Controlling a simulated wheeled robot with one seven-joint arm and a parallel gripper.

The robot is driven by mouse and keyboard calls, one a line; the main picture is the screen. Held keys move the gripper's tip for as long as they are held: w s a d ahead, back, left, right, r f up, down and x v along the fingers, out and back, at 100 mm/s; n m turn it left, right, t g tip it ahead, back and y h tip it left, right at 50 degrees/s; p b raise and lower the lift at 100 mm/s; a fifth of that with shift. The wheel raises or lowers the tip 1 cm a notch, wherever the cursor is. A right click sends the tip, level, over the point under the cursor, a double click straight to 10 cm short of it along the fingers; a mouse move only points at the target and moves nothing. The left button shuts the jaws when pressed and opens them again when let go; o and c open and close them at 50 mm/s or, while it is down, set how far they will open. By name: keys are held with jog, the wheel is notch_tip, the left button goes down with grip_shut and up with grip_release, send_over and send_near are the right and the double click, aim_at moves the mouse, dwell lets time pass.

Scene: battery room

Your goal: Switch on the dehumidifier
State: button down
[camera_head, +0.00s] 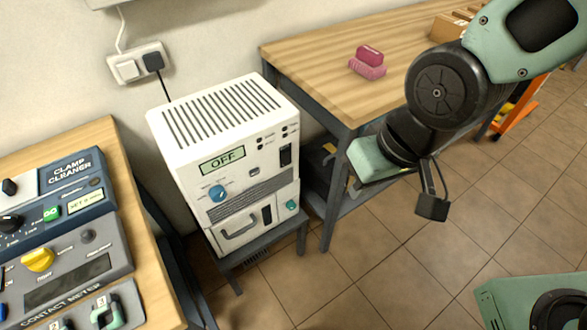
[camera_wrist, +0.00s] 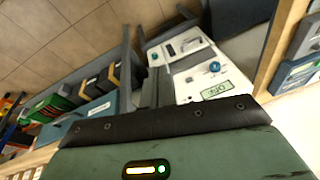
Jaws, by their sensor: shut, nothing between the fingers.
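The dehumidifier (camera_head: 222,122) is a white box with a slotted top, standing on a low grey stand left of centre in the head view. Its green display (camera_head: 222,159) reads OFF. Its front has a blue knob (camera_head: 217,193), a dark upright switch (camera_head: 285,155), small indicator dots, a grille, and a lower section with a handle, a dark slot and a teal knob (camera_head: 291,205). In the wrist view, the dehumidifier (camera_wrist: 237,82) appears tilted, beyond my gripper. My gripper (camera_head: 354,188) is shut and empty, to the right of the dehumidifier and apart from it.
A wall socket (camera_head: 138,63) holds a black plug with a cord running down behind the dehumidifier. A wooden bench (camera_head: 330,75) with a pink object (camera_head: 367,62) stands at right. A left bench (camera_head: 70,140) carries a clamp cleaner and contact meter. The tiled floor in front is clear.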

aim_at(288, 163)
jog(key=w+a+f+m+t+y+b, duration=0.1)
jog(key=w+f+m+t+y+b, duration=0.1)
jog(key=w+f+m, duration=0.4)
jog(key=w+a+f+m+t+y+b, duration=0.1)
jog(key=w+f+m+t+y+b, duration=0.2)
jog(key=w+f+m+t, duration=0.3)
notch_tip(288, 163, down, 7)
jog(key=m+t+b, duration=0.1)
jog(key=m, duration=0.2)
jog(key=shift+w+a+m, duration=0.2)
jog(key=shift+a+m, duration=0.15)
jog(key=shift+m, duration=0.05)
jog(key=shift+f, duration=0.15)
jog(key=w+b, duration=0.1)
jog(key=b, duration=0.3)
jog(key=w+a+f+b, duration=0.1)
jog(key=b, duration=0.4)
jog(key=shift+a+f+t, duration=0.15)
jog(key=shift+f+t, duration=0.05)
jog(key=shift+t, duration=0.1)
jog(key=shift+b, duration=0.6)
jog(key=x, duration=0.3)
jog(key=r+x, duration=0.1)
jog(key=x, duration=0.7)
jog(key=shift+w+a+r, duration=0.15)
jog(key=shift+a, duration=0.1)
